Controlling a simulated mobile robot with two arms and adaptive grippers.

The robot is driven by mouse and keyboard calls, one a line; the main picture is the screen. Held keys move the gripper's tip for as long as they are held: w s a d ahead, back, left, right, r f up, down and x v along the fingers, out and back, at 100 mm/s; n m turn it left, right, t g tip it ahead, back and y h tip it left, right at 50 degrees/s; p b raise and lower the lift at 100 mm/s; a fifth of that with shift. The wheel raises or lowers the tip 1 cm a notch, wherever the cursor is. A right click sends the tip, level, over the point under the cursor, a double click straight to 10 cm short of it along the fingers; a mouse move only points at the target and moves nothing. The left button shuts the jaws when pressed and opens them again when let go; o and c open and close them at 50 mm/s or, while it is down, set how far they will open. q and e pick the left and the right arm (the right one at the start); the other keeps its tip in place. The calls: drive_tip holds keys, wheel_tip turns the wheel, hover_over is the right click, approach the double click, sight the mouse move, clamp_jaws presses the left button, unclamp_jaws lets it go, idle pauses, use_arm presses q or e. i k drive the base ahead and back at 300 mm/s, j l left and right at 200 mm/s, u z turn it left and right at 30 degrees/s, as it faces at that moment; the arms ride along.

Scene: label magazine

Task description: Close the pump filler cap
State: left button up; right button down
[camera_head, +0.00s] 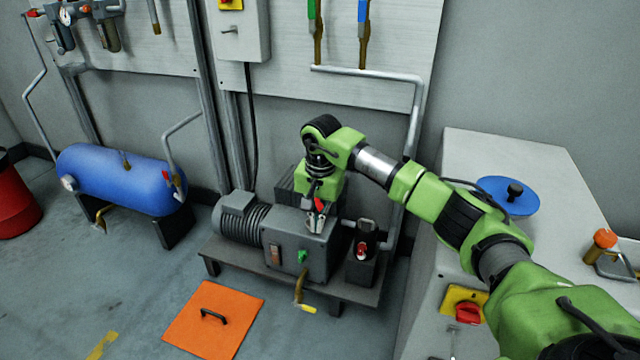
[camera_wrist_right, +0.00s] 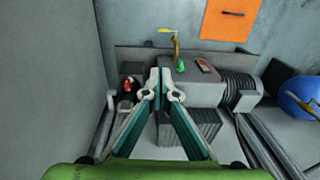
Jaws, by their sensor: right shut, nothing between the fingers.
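The grey pump (camera_head: 300,245) with its ribbed motor (camera_head: 240,215) stands on a low bench, and it also shows in the wrist view (camera_wrist_right: 200,88). My right gripper (camera_head: 316,224) is shut and empty, pointing down over the right part of the pump top. Its fingertips are together in the wrist view (camera_wrist_right: 166,80). I cannot tell whether they touch the pump. A small dark box (camera_head: 361,268) with a red-and-white part (camera_head: 361,249) stands to the right of the gripper. A grey piece (camera_head: 366,226) stands up behind it. I cannot tell for certain which part is the filler cap. My left gripper is not in view.
A green fitting (camera_head: 303,256) and a yellow-handled tap (camera_head: 306,308) are on the pump's front. An orange plate (camera_head: 214,320) lies on the floor in front. A blue tank (camera_head: 120,180) is at left, and a light cabinet (camera_head: 500,165) at right. A pipe (camera_head: 413,130) runs behind.

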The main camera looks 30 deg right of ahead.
sight(320, 206)
drive_tip(key=i+l, duration=0.65)
drive_tip(key=i, duration=0.15)
